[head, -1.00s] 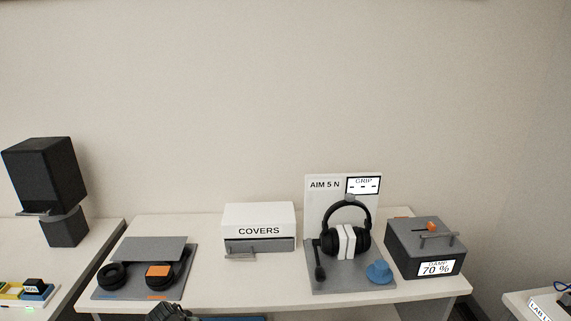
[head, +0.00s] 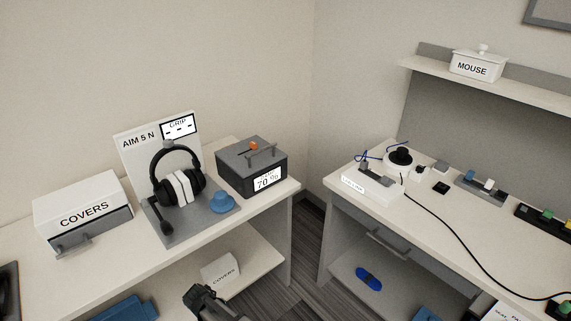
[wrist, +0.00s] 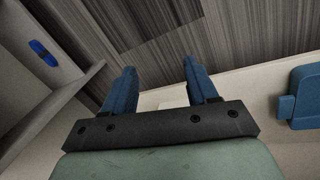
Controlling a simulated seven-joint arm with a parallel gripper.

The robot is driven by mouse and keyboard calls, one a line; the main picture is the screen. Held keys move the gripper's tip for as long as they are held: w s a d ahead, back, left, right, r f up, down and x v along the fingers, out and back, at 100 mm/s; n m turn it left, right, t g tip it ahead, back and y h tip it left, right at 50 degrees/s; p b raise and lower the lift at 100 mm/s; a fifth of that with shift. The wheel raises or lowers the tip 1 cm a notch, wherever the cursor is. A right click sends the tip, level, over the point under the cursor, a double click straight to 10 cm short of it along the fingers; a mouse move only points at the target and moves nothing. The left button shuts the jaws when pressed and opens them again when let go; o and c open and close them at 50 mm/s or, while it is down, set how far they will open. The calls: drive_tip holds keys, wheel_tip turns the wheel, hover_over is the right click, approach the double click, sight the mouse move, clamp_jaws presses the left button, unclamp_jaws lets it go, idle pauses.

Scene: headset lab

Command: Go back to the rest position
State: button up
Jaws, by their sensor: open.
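My gripper shows in the wrist view (wrist: 160,85), its two blue fingers spread apart with nothing between them. Beyond the fingers are the striped floor and a pale shelf surface. In the head view, a dark part of my arm (head: 207,302) shows at the bottom edge, in front of the left table's lower shelf. The fingertips cannot be made out there.
The left table holds a COVERS box (head: 84,212), a headset (head: 178,180) on a grey stand and a dark box reading 70 % (head: 252,168). The right bench (head: 440,215) stands across a floor gap.

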drive_tip(key=s+d+f+m+g, duration=0.15)
drive_tip(key=d+f, duration=0.25)
drive_tip(key=d, duration=0.9)
drive_tip(key=s+d+f+m+g, duration=0.1)
drive_tip(key=s+d+f+g, duration=0.2)
drive_tip(key=d, duration=1.1)
drive_tip(key=s+d+f+m+g+y, duration=0.1)
drive_tip(key=s+d+m+g+y, duration=0.1)
drive_tip(key=s+d, duration=1.3)
drive_tip(key=shift+s+d+f+m+g+y, duration=0.25)
drive_tip(key=shift+s+m+g, duration=0.3)
drive_tip(key=shift+s+g, duration=0.5)
